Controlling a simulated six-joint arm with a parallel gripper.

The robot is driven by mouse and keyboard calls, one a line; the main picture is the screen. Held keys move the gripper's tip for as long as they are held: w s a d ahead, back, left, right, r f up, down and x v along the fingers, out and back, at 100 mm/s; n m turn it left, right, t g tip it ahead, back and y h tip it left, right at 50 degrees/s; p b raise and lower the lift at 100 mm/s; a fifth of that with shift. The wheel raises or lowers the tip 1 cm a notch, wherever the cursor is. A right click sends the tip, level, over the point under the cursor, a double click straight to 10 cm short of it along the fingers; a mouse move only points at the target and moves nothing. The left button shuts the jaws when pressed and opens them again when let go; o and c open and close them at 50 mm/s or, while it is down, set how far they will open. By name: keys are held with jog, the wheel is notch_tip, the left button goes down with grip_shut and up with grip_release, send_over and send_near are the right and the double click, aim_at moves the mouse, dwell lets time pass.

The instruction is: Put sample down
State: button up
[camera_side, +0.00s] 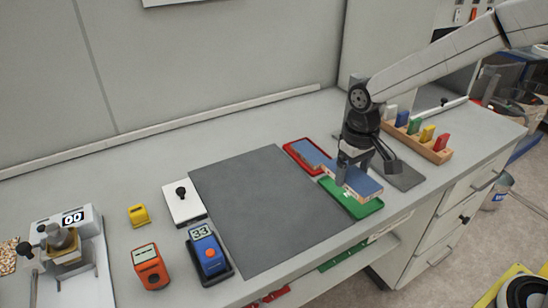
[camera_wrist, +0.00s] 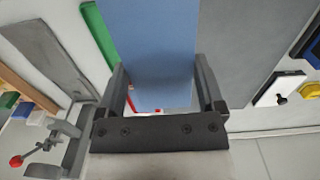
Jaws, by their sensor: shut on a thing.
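My gripper (camera_side: 348,164) is shut on a flat blue-topped sample (camera_side: 364,184), which lies over the green tray (camera_side: 368,209) near the bench's front edge. I cannot tell whether the sample touches the tray. In the wrist view the blue sample (camera_wrist: 155,35) runs between the two fingers of my gripper (camera_wrist: 158,75), and the green tray's edge (camera_wrist: 100,35) shows along its left. A red tray (camera_side: 292,152) lies behind the green one, with another blue-topped piece (camera_side: 312,153) in it, partly hidden by my gripper.
A large dark grey mat (camera_side: 265,205) lies left of the trays. A wooden rack (camera_side: 434,154) with several coloured blocks stands to the right. A blue device (camera_side: 207,250), an orange device (camera_side: 150,266) and a white plate with a black knob (camera_side: 184,205) stand left of the mat.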

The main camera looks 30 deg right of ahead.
jog(key=s+d, duration=0.7)
jog(key=s, duration=0.1)
jog(key=shift+d, duration=0.25)
jog(key=shift+w, duration=0.1)
jog(key=w+f, duration=0.2)
jog(key=w, duration=0.2)
jog(key=w+f, duration=0.3)
jog(key=w, duration=0.1)
jog(key=w+f, duration=0.3)
jog(key=w, duration=0.1)
jog(key=shift+w+d, duration=0.1)
jog(key=shift+d, duration=0.1)
jog(key=shift+w+f, duration=0.6)
jog(key=shift+w+f, duration=0.25)
jog(key=shift+f, duration=1.55)
